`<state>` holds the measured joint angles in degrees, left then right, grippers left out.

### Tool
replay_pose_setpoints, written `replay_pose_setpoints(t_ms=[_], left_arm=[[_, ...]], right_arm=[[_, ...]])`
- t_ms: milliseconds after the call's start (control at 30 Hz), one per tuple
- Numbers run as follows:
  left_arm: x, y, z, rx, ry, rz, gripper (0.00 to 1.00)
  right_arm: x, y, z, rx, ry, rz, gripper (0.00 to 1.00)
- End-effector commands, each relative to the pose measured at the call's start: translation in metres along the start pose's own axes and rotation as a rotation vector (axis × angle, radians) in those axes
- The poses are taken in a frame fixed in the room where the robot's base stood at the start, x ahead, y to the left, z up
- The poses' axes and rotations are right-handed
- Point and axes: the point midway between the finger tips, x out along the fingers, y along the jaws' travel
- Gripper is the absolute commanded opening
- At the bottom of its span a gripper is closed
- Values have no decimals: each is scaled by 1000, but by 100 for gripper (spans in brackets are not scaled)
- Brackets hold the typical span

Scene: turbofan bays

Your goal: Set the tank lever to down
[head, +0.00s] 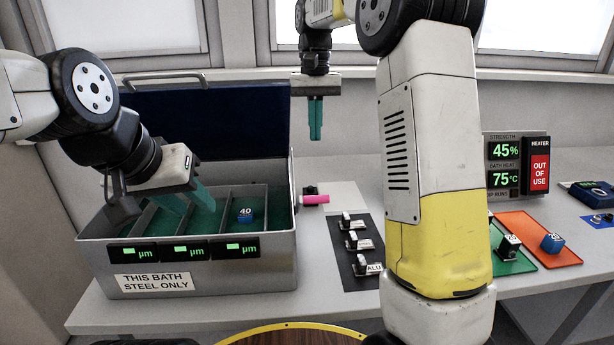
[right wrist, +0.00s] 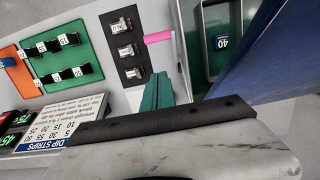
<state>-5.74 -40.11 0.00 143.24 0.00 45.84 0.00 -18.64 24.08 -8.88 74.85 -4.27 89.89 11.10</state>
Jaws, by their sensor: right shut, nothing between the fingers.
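The tank is a grey steel bath (head: 200,278) at the left of the bench, with its dark blue lid raised. Its lever, with a pink grip (head: 314,199), sticks out to the right from the tank's right wall and looks about level. The pink grip also shows in the right wrist view (right wrist: 158,37). My right gripper (head: 315,138) is shut and empty, above and behind the lever and apart from it. Its teal fingers show in the right wrist view (right wrist: 155,92). My left gripper (head: 186,207) has its teal fingers spread inside the tank.
A blue block marked 40 (head: 245,215) sits in a tank compartment. A black strip (head: 357,262) with several small metal pieces lies right of the tank. My right arm hides part of the bench. Green (head: 512,262) and orange (head: 560,254) mats lie further right.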

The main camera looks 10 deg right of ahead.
Motion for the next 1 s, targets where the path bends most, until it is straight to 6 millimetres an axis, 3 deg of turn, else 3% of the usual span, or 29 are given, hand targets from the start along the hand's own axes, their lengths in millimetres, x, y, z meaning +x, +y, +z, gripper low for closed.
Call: replay_pose_setpoints(t_ms=[467,700,1000], left_arm=[[0,0,0,0,0,0,36],[0,0,0,0,0,0,36],[0,0,0,0,0,0,36]], right_arm=[[96,0,2,0,-7,-1,0],[115,0,26,-1,-5,-3,0],[120,0,31,0,-4,-3,0]])
